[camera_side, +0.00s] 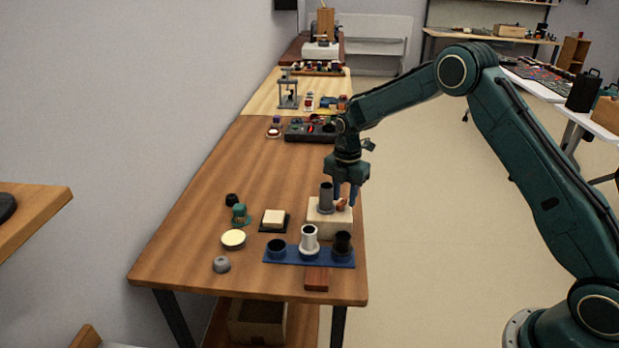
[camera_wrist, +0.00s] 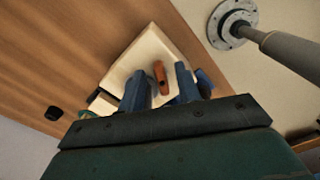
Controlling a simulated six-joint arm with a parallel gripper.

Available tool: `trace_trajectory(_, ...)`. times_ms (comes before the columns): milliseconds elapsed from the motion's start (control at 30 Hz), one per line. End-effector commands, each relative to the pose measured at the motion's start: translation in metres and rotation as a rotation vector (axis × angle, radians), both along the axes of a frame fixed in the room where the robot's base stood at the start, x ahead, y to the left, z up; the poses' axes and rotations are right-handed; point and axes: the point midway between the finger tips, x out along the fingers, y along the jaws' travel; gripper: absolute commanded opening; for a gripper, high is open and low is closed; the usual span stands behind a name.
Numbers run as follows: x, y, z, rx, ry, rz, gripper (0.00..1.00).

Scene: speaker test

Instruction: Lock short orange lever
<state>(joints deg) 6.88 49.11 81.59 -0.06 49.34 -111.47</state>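The short orange lever (camera_side: 341,204) stands on a pale wooden block (camera_side: 330,228) near the right edge of the brown table. It also shows in the wrist view (camera_wrist: 160,74), with the block (camera_wrist: 135,62) around it. My gripper (camera_side: 345,196) points down just over the lever. In the wrist view its two blue fingers (camera_wrist: 163,84) are apart, one on each side of the lever. I see gaps between the lever and both fingers. Whether the fingertips reach down beside the lever or stop above it I cannot tell.
A grey cylinder (camera_side: 326,196) rises from the block just left of my fingers. A blue base (camera_side: 292,258) with several cups stands in front.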

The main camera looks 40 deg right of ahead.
Motion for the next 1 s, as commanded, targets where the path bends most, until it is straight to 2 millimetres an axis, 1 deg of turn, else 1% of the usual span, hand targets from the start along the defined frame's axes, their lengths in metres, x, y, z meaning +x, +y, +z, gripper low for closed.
trace_trajectory(300, 0.0000, 0.0000, -0.0021, 0.000, 0.000, 0.000, 0.34)
trace_trajectory(333, 0.0000, 0.0000, -0.0021, 0.000, 0.000, 0.000, 0.30)
trace_trajectory(400, 0.0000, 0.0000, -0.0021, 0.000, 0.000, 0.000, 0.16)
trace_trajectory(467, 0.0000, 0.0000, -0.0020, 0.000, 0.000, 0.000, 0.04)
trace_trajectory(500, 0.0000, 0.0000, -0.0020, 0.000, 0.000, 0.000, 0.00)
trace_trajectory(767, -0.0001, 0.0000, -0.0018, 0.000, 0.000, -0.007, 0.00)
trace_trajectory(1000, -0.0007, -0.0003, -0.0018, 0.000, 0.000, -0.065, 0.00)
